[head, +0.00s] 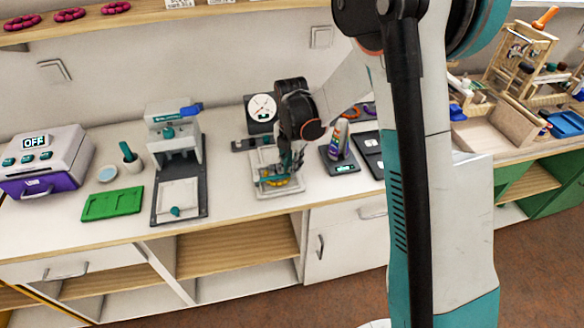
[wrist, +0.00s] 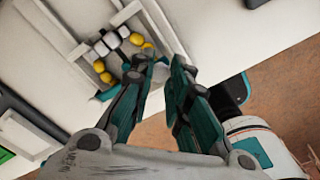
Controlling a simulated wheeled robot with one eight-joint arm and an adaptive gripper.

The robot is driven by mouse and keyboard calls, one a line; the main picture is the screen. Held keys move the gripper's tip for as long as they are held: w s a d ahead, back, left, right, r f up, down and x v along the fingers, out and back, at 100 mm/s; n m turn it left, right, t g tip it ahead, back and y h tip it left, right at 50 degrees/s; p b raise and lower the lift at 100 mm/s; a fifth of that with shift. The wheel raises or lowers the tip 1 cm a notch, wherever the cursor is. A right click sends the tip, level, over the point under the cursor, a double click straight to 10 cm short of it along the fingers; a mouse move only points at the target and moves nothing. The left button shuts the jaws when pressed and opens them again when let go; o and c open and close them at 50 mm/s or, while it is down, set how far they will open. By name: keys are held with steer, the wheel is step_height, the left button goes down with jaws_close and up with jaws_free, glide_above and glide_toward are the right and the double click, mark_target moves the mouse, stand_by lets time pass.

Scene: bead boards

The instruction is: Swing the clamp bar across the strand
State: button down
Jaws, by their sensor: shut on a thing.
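The pale bead board (head: 263,193) lies on the white counter beneath my gripper. It also shows at the upper left of the wrist view (wrist: 60,24). A curved strand of yellow and white beads (wrist: 123,40) lies on it, just beyond my fingertips. A teal piece that looks like the clamp bar (head: 269,184) lies by the strand; part of it shows left of my left finger in the wrist view (wrist: 108,94). My gripper (head: 292,168) points down at the board. Its teal fingers (wrist: 160,72) are shut on the bar with a narrow gap between them; the gripped part is mostly hidden.
Left of the board stand a grey press (head: 190,152), a green tray (head: 112,204) and a purple-fronted box (head: 45,172). A round dial (head: 262,107) stands behind; a scale (head: 345,168) with a colourful bottle (head: 338,140) is close on the right. The counter's front edge is near.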

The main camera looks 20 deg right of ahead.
steer(key=shift+w, duration=0.2)
stand_by(0.4)
steer(key=c, duration=1.5)
jaws_free()
step_height(320, 180, up, 12)
